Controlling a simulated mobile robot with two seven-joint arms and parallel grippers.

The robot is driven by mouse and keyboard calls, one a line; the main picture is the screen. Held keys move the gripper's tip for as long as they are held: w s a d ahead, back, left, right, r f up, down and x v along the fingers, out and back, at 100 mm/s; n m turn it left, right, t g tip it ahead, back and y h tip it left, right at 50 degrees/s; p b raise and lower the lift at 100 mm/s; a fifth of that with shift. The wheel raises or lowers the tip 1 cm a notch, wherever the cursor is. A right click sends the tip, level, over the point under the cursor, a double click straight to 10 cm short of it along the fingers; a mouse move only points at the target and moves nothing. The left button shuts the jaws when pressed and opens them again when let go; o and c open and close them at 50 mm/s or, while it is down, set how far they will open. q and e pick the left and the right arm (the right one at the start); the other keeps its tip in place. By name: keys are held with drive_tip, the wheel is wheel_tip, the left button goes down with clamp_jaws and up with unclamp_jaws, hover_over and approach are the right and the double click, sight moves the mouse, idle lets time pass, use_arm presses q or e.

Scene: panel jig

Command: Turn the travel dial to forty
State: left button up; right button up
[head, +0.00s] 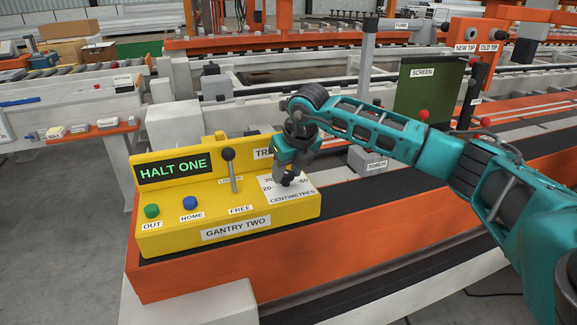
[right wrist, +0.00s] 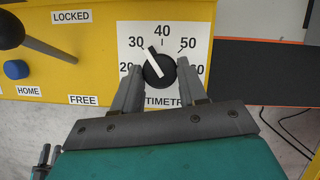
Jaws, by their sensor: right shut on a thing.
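The travel dial (right wrist: 159,72) is a round black knob with a white pointer line on a white scale plate marked in centimetres. In the right wrist view its pointer leans up and left, between the 30 and the 40. My right gripper (right wrist: 158,80) is shut on the dial, one finger at each side of it.
The yellow GANTRY TWO panel (head: 165,240) also carries a lever (head: 232,170), a green OUT button (head: 152,211), a blue HOME button (head: 190,202) and a HALT ONE display (head: 173,169). A grey torch block (head: 367,160) stands behind on the orange bed.

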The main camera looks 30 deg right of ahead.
drive_tip(key=m, duration=0.2)
drive_tip(key=m+h, duration=0.1)
drive_tip(key=m, duration=0.1)
drive_tip(key=shift+w+a+h, duration=0.1)
drive_tip(key=shift+a+h, duration=0.1)
drive_tip(key=shift+h, duration=0.1)
drive_tip(key=shift+m+g+h, duration=0.4)
drive_tip(key=shift+m, duration=0.9)
drive_tip(key=o, duration=1)
drive_tip(key=shift+r, duration=0.1)
